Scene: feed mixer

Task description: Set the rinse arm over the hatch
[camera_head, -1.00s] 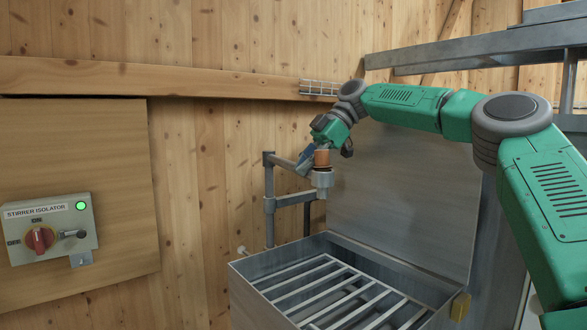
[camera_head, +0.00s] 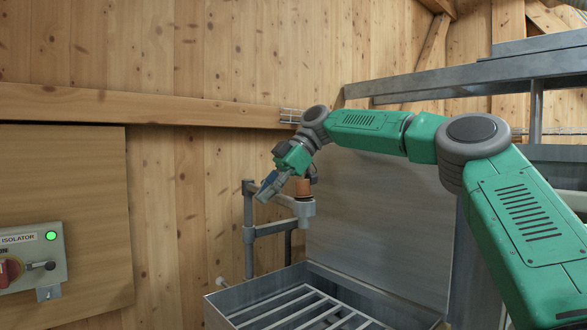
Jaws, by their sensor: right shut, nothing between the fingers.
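The rinse arm (camera_head: 272,228) is a grey pipe bracket on an upright post by the back left of the hatch. Its round grey head (camera_head: 304,208) carries an orange-brown grip (camera_head: 303,187) on top. In the picture the head stands above the back corner of the hatch; I cannot judge its exact depth. The hatch (camera_head: 250,291) is an open metal box with a barred grate, its lid raised behind. My right gripper (camera_head: 268,187) is shut and empty, just left of the orange-brown grip, tips pointing down and left. My left gripper is not in view.
The raised metal lid (camera_head: 385,225) stands behind the hatch, and my right arm reaches across in front of it. A stirrer isolator box (camera_head: 32,262) with a lit green lamp is on the left wall panel. A metal frame beam (camera_head: 470,75) runs at the upper right.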

